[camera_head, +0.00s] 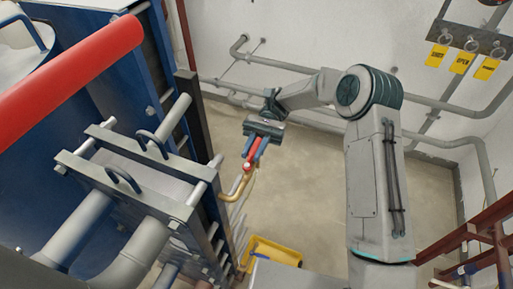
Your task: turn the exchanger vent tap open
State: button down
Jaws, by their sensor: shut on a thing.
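The vent tap is on a bent brass pipe (238,187) at the right side of the blue plate exchanger (190,110). A small red hub (247,167) sits at the top of this pipe. A red tap handle (255,149) runs up from the hub toward my gripper. My gripper (256,149) comes from above right, with one finger on each side of the red handle, and is shut on it. The fingers and the wrist hide part of the handle. The inside of the tap does not show.
A thick red bar (70,82) crosses the upper left. Grey pipes (290,66) run along the back wall. Yellow tags (462,62) hang at the upper right. A yellow tray (272,252) lies below on the floor. A rust-red frame (490,235) stands lower right. Floor between is clear.

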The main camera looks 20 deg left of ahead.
aim_at(255, 150)
jog(key=shift+s+f, duration=0.1)
jog(key=c, duration=1.3)
grip_release()
jog(key=shift+a, duration=0.15)
jog(key=r, duration=0.4)
jog(key=shift+d+r+p, duration=0.35)
jog(key=shift+d, duration=0.05)
jog(key=w+d+r+p, duration=0.1)
jog(key=d+r+p, duration=0.3)
jog(key=d, duration=0.7)
notch_tip(255, 150, up, 2)
jog(key=shift+r, duration=0.2)
